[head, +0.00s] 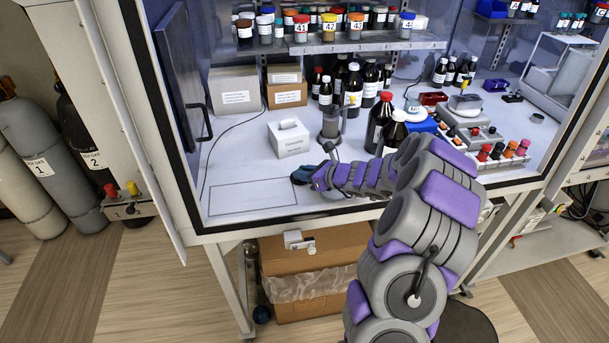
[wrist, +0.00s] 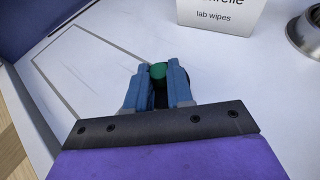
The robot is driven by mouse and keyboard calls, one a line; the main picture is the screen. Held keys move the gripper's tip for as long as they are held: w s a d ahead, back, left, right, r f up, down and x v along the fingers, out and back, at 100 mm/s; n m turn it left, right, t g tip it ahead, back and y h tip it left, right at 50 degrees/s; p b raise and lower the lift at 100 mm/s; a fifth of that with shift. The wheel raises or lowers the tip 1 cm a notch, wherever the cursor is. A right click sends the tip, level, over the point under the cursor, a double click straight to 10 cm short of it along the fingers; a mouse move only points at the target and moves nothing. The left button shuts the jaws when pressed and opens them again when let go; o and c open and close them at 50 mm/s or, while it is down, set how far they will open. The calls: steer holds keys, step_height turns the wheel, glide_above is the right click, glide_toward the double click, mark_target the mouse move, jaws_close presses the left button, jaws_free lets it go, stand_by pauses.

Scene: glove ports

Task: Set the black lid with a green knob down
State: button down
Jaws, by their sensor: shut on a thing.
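My gripper (wrist: 160,88) is shut on the green knob (wrist: 157,71) of the black lid (wrist: 161,99), between its two blue fingers in the wrist view. Only a dark sliver of the lid shows between the fingers; the rest is hidden by the gripper. In the head view my gripper (head: 304,174) is low over the front of the white bench, and the lid cannot be made out clearly there. I cannot tell whether the lid touches the bench.
A thin rectangular outline (head: 253,184) marks clear bench left of my gripper. A white lab wipes box (head: 289,139) and a grey metal stand (head: 330,124) are behind it. Dark bottles (head: 379,118) crowd the right. The cabinet's front edge (head: 265,224) is close.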

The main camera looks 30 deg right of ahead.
steer(key=shift+d, duration=0.1)
steer(key=c, duration=1.2)
jaws_free()
steer(key=shift+d, duration=0.25)
steer(key=shift+o, duration=1)
steer(key=shift+a, duration=0.1)
